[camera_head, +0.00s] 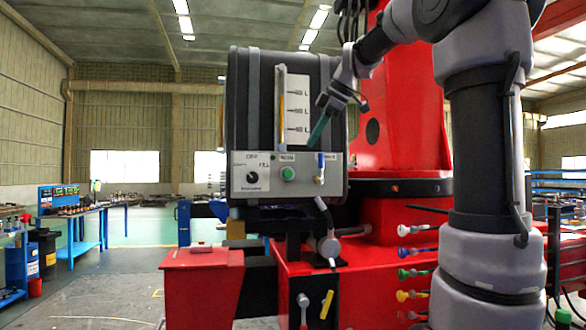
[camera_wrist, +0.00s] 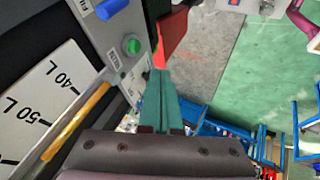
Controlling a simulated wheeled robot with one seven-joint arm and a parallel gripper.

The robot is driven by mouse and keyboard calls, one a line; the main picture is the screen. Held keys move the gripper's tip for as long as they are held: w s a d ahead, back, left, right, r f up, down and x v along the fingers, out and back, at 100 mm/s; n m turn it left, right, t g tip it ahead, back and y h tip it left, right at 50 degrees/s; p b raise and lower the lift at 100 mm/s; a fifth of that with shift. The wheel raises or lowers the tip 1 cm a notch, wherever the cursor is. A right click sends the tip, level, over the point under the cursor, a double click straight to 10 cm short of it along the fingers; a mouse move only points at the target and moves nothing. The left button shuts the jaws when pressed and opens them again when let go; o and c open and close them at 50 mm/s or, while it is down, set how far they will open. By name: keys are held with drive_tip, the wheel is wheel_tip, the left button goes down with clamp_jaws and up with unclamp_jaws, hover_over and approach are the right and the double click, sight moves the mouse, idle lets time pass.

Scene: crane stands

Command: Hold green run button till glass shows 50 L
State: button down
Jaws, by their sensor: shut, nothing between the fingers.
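The green run button (camera_head: 288,173) is on the pale panel low on the dark tank's front. It shows in the wrist view (camera_wrist: 132,46), ahead and left of the fingertips. My gripper (camera_head: 316,136) is shut and empty, with teal fingers, above and right of the button and apart from it. The fingers also show in the wrist view (camera_wrist: 161,88). The sight glass (camera_head: 282,108) stands left of a white scale. Its amber column (camera_wrist: 77,120) appears to end between the 50 L mark and the mark above; I cannot read it exactly.
A blue-handled valve (camera_head: 321,162) is right of the button, close below my fingers. A black knob (camera_head: 252,179) is on the panel at left. A red block (camera_head: 202,258) stands below left. Coloured levers (camera_head: 412,272) line the red body at right.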

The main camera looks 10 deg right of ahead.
sight(291, 170)
drive_tip(key=shift+f, duration=0.1)
drive_tip(key=w+a+f, duration=0.3)
drive_tip(key=w+f, duration=0.4)
drive_tip(key=w, duration=0.1)
drive_tip(key=shift+w+a+f, duration=0.35)
drive_tip(key=shift+f, duration=0.05)
drive_tip(key=shift+w, duration=0.1)
drive_tip(key=shift+w, duration=0.75)
drive_tip(key=shift+d+r, duration=0.1)
drive_tip(key=shift+r, duration=0.05)
drive_tip(key=shift+w, duration=0.1)
idle(5.6)
